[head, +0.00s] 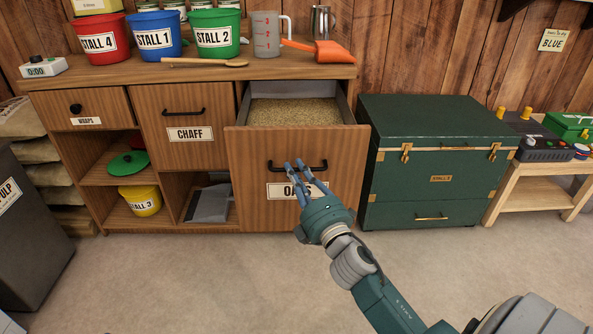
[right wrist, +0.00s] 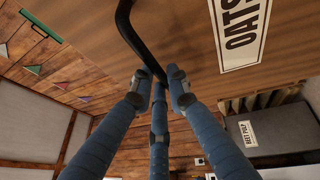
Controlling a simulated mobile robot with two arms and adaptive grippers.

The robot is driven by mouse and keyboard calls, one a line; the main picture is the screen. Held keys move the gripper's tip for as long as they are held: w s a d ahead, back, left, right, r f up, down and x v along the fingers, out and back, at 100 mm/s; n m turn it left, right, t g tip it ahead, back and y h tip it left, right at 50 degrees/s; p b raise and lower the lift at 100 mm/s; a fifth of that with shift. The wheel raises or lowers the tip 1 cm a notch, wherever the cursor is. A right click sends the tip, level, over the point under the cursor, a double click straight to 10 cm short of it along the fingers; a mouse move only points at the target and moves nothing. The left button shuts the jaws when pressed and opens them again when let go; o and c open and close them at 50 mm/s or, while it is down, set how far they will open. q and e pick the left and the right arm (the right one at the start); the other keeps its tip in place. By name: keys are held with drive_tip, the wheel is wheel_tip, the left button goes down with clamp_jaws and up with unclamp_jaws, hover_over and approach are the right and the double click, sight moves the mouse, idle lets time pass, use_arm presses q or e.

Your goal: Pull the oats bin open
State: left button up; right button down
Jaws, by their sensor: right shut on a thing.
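The oats bin (head: 245,165) is a wooden pull-out front with an OATS label, partly covered by my gripper in the head view. It stands out from the cabinet, and grain (head: 295,112) shows inside it. Its black bar handle (head: 318,170) runs across the front; the handle also shows in the right wrist view (right wrist: 128,28), with the OATS label (right wrist: 237,30) beside it. My right gripper (head: 293,166) is shut on this handle, its blue fingers around the bar in the right wrist view (right wrist: 158,88). My left gripper is out of view.
The chaff drawer (head: 180,148) is closed to the left. A green trunk (head: 435,165) stands close on the right. Buckets, a measuring jug (head: 266,38) and an orange scoop (head: 325,52) stand on the countertop (head: 200,72). The floor (head: 180,275) in front is clear.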

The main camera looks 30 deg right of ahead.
drive_tip(key=c, duration=1.7)
unclamp_jaws()
drive_tip(key=shift+o, duration=0.2)
drive_tip(key=v, duration=1.2)
